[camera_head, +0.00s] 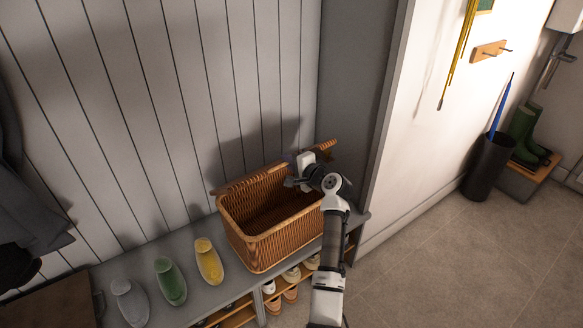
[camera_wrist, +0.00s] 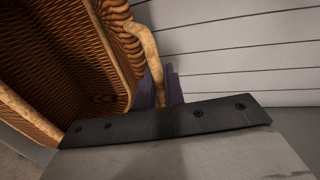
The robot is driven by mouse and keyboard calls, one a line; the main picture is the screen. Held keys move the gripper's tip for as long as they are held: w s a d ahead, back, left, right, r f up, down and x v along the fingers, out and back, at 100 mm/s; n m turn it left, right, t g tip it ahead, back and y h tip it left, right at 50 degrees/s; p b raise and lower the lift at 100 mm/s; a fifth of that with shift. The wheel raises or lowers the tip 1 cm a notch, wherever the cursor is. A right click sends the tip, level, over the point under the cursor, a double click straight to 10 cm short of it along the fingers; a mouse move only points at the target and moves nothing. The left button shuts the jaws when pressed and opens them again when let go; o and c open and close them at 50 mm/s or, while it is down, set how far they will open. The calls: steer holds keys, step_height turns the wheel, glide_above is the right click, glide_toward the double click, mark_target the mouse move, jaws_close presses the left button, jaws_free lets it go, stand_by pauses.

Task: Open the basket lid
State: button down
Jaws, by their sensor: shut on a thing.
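The brown wicker basket (camera_head: 270,245) stands on the grey bench, and its dark inside shows from above. Its lid (camera_head: 248,181) is raised along the back side, near the wall, and I see it mostly edge-on. My gripper (camera_head: 308,178) is at the right end of the basket, in front of the lid, and hides part of it. In the wrist view, the purple fingers of my gripper (camera_wrist: 159,88) are shut on a light wicker loop (camera_wrist: 146,42) joined to the basket weave. The open inside of the basket (camera_wrist: 50,60) fills the left of that view.
Yellow (camera_head: 209,262), green (camera_head: 170,282) and grey (camera_head: 130,302) shoe-like items lie on the bench (camera_head: 205,297) left of the basket. Shoes sit on shelves below. A panelled wall (camera_head: 150,120) is close behind, and a white partition (camera_head: 410,130) stands right.

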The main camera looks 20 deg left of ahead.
stand_by(0.3)
steer(key=c, duration=1.6)
jaws_free()
steer(key=shift+c, duration=0.2)
steer(key=shift+d, duration=0.1)
